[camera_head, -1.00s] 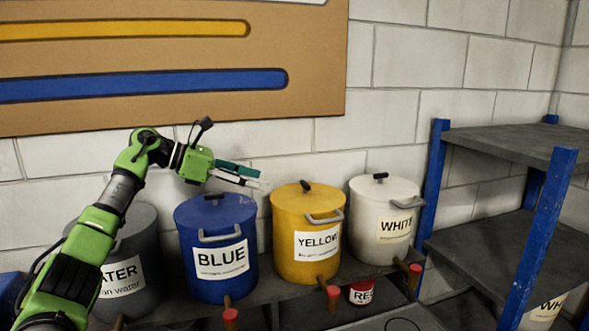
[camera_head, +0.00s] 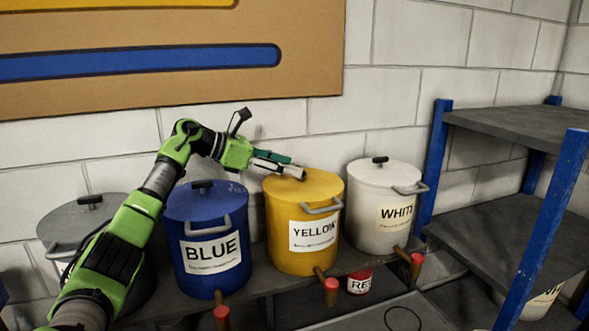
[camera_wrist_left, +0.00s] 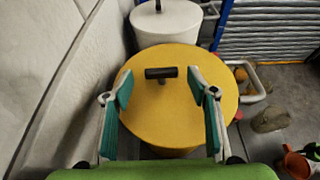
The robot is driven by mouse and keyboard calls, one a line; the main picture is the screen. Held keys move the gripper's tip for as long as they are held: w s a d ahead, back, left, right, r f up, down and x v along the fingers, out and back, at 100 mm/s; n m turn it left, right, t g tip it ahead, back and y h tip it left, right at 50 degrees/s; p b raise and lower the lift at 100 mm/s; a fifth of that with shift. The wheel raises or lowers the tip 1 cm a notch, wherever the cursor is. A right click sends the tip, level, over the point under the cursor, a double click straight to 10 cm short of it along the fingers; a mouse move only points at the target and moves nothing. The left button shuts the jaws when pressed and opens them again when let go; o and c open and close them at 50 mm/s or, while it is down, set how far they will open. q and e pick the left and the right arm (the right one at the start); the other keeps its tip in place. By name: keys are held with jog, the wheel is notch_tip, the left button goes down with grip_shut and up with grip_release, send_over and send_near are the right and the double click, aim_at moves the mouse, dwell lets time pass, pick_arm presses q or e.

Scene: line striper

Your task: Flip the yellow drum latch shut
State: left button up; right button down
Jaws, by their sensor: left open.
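The yellow drum (camera_head: 290,250) stands on the bench between the blue and white drums, with a "YELLOW" label and a grey front handle. In the left wrist view its lid (camera_wrist_left: 180,110) fills the middle. The dark latch (camera_wrist_left: 161,73) on that lid lies crosswise between my left gripper's fingertips. My left gripper (camera_head: 277,165) is over the drum's lid, open and empty; in the wrist view its teal-padded fingers (camera_wrist_left: 160,85) stand apart on either side of the latch. In the head view the gripper hides the latch. My right gripper is not in view.
The blue drum (camera_head: 206,220) stands left and the white drum (camera_head: 377,215) right, close beside the yellow one. A grey drum (camera_head: 80,225) is partly behind my arm. Red-tipped taps (camera_head: 331,287) stick out in front. A blue-posted shelf (camera_head: 510,190) stands at right.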

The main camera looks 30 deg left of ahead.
pick_arm(q)
jog(key=shift+x, duration=0.9)
jog(key=shift+w+d, duration=0.15)
jog(key=shift+d, duration=0.1)
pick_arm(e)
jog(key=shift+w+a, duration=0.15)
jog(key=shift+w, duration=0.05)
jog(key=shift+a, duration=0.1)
pick_arm(q)
jog(key=c, duration=1.1)
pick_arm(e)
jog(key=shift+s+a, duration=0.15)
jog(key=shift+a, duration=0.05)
